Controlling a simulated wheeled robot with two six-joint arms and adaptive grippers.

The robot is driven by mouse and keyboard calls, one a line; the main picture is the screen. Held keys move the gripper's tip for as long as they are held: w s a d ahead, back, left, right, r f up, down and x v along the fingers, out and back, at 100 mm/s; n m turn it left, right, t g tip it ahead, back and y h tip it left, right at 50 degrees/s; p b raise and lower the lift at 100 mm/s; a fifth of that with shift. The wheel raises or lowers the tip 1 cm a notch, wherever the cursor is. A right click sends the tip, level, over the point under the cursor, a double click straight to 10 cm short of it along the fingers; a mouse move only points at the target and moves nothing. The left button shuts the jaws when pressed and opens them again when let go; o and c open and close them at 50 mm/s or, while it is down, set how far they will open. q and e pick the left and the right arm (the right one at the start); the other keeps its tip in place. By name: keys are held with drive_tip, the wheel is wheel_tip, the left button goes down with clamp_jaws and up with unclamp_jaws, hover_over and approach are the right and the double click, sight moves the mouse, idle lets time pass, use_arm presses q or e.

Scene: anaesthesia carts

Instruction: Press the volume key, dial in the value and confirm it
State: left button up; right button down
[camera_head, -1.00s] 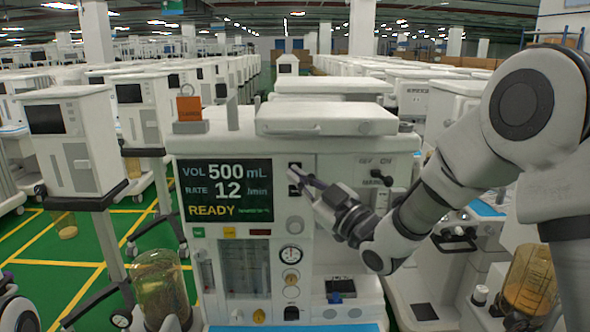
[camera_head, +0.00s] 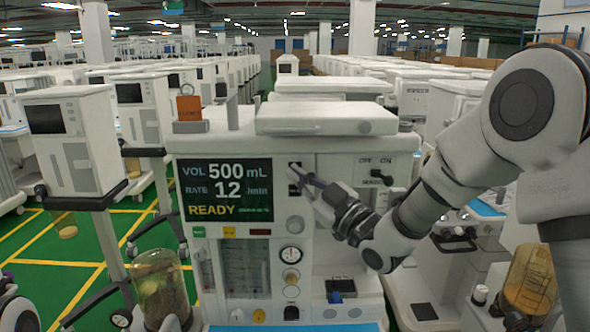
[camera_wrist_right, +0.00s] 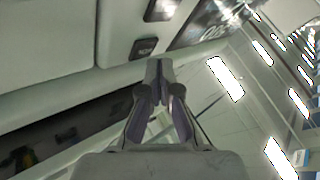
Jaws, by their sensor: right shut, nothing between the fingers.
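The machine's screen (camera_head: 225,190) reads VOL 500 mL, RATE 12 /min and READY. Two small dark keys, an upper one (camera_head: 294,165) and a lower one (camera_head: 294,190), sit right of it; their lettering is too small to read in the head view. A round knob (camera_head: 295,225) is below them. My right gripper (camera_head: 304,177) is shut and empty, its tips close to the keys. In the right wrist view the shut fingertips (camera_wrist_right: 159,68) point toward a key (camera_wrist_right: 144,47); contact cannot be told. A dark part at the head view's lower left edge may be my left gripper (camera_head: 8,285).
A gauge (camera_head: 291,254) and flow tubes (camera_head: 243,268) are below the screen. A lid (camera_head: 327,119) overhangs above. Other carts crowd both sides.

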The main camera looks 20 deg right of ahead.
drive_tip(key=shift+w+d, duration=0.1)
drive_tip(key=shift+w, duration=0.25)
drive_tip(key=shift+w+d, duration=0.15)
drive_tip(key=shift+w, duration=0.25)
idle(0.6)
drive_tip(key=shift+s+f+b, duration=0.15)
drive_tip(key=shift+s+b, duration=0.25)
drive_tip(key=shift+b, duration=0.05)
drive_tip(key=shift+s+a, duration=0.3)
drive_tip(key=shift+s, duration=0.15)
drive_tip(key=s+b, duration=0.1)
drive_tip(key=s, duration=0.1)
drive_tip(key=s+a+b, duration=0.1)
drive_tip(key=s, duration=0.1)
drive_tip(key=shift+s+a, duration=0.15)
drive_tip(key=shift+s, duration=0.25)
